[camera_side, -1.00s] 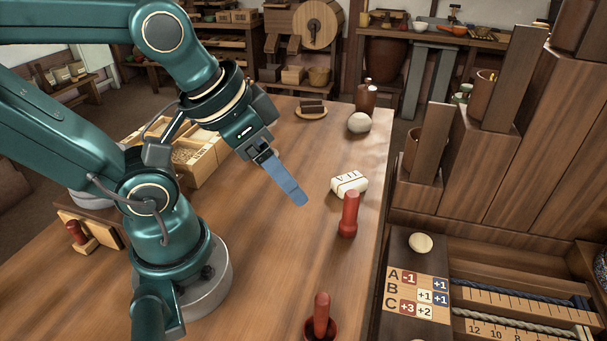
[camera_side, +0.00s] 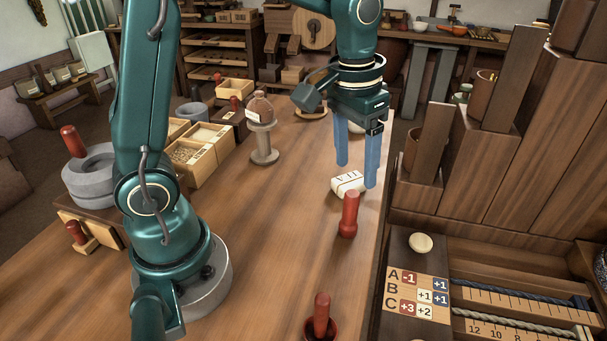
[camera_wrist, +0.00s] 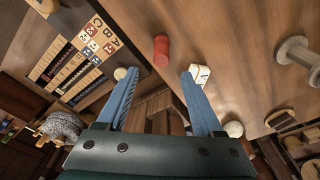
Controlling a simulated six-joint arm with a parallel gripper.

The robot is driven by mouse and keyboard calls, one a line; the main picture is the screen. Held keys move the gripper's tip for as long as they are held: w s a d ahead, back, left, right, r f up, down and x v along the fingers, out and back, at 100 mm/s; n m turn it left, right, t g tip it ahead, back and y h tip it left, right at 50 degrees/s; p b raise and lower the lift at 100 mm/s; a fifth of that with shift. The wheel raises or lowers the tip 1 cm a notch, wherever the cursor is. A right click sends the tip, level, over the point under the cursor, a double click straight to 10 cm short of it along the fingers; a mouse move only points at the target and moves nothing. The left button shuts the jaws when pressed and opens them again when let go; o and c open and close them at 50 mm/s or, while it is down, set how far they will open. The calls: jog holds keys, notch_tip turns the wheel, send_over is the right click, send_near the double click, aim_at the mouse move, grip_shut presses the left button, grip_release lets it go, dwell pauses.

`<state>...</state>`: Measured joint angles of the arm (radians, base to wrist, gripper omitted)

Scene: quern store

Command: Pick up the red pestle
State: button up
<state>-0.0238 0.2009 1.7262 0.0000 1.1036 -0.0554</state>
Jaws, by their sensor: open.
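A red pestle (camera_side: 349,215) stands upright on the wooden table near its right edge. It also shows in the wrist view (camera_wrist: 161,50), beyond my fingertips and roughly in line with the gap between them. My gripper (camera_side: 356,173) is open and empty, blue fingers pointing down, above and behind this pestle in the side view. Its fingertips also show in the wrist view (camera_wrist: 159,75). A second red pestle (camera_side: 321,312) stands in a dark red cup at the front. More red pestle-like pieces stand at the left, one in a grey stone ring (camera_side: 88,188).
A white marked block (camera_side: 346,184) lies just behind the upright pestle, close to my fingers; I cannot tell if they touch. A spool-shaped stand (camera_side: 264,145) bears a brown jug. Wooden boxes (camera_side: 206,143) are at the left. Tall wooden blocks (camera_side: 480,170) rise at the right.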

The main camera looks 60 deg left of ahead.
aim_at(353, 193)
jog(key=f, duration=0.2)
jog(key=f+g, duration=0.1)
jog(key=shift+w+a+f, duration=0.1)
jog(key=shift+w+f, duration=0.15)
jog(key=shift+f, duration=2.55)
grip_shut()
